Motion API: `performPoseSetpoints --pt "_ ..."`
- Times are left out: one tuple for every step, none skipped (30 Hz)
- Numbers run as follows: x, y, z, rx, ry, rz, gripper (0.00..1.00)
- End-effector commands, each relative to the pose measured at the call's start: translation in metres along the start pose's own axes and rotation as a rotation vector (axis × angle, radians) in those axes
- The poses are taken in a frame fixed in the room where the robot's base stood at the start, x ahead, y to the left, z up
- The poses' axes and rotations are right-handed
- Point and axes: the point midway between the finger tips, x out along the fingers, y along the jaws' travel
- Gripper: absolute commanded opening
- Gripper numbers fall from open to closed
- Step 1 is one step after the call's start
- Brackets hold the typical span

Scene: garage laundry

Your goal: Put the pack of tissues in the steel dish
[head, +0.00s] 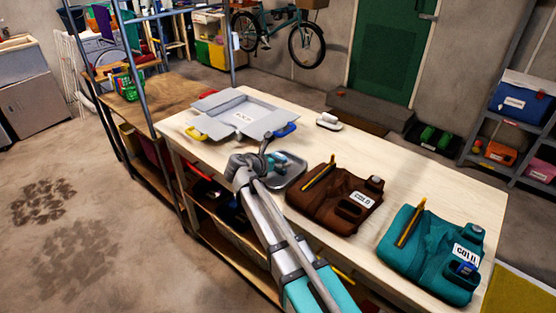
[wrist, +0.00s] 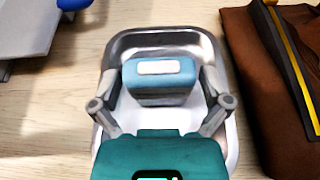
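The pack of tissues is a small light-blue block with a white label on top; it shows in the wrist view (wrist: 160,80) and partly in the head view (head: 279,159). My gripper (wrist: 160,84) has a finger on each side of the pack and appears shut on it. The steel dish (wrist: 230,150) is a shallow grey tray with rounded corners on the table. It also shows in the head view (head: 292,182), partly hidden by my gripper. The pack is over the dish, within its rim; whether it touches the bottom cannot be told.
A brown jug-like container (head: 325,207) lies close right of the dish, and a teal one (head: 425,262) lies further right. A grey open-flapped box (head: 240,108) stands left of the dish. A small white item (head: 328,121) lies at the back edge. The pale table (head: 350,145) is clear behind the dish.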

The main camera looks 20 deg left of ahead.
Motion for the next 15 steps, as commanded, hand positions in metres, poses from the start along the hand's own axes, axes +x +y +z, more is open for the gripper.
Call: performPoseSetpoints --pt "0.0 -0.0001 0.0 0.0 0.0 0.0 1.0" --pt "0.0001 -0.0001 0.0001 0.0 0.0 0.0 1.0" --pt "0.0001 -0.0001 0.0001 0.0 0.0 0.0 1.0" --pt "0.0001 -0.0001 0.0001 0.0 0.0 0.0 1.0" --pt "0.0001 -0.0001 0.0001 0.0 0.0 0.0 1.0" --pt "0.0001 -0.0002 0.0001 0.0 0.0 0.0 1.0" --pt "0.0001 -0.0002 0.0001 0.0 0.0 0.0 1.0" --pt "0.0001 -0.0002 0.0001 0.0 0.0 0.0 1.0" --pt "0.0001 -0.0001 0.0003 0.0 0.0 0.0 1.0" --pt "0.0 -0.0002 0.0005 0.0 0.0 0.0 1.0" --pt "-0.0001 -0.0002 0.0009 0.0 0.0 0.0 1.0" --pt "-0.0004 -0.0002 0.0015 0.0 0.0 0.0 1.0" --pt "-0.0006 -0.0002 0.0022 0.0 0.0 0.0 1.0" --pt "-0.0009 -0.0002 0.0029 0.0 0.0 0.0 1.0" --pt "-0.0014 -0.0002 0.0042 0.0 0.0 0.0 1.0"
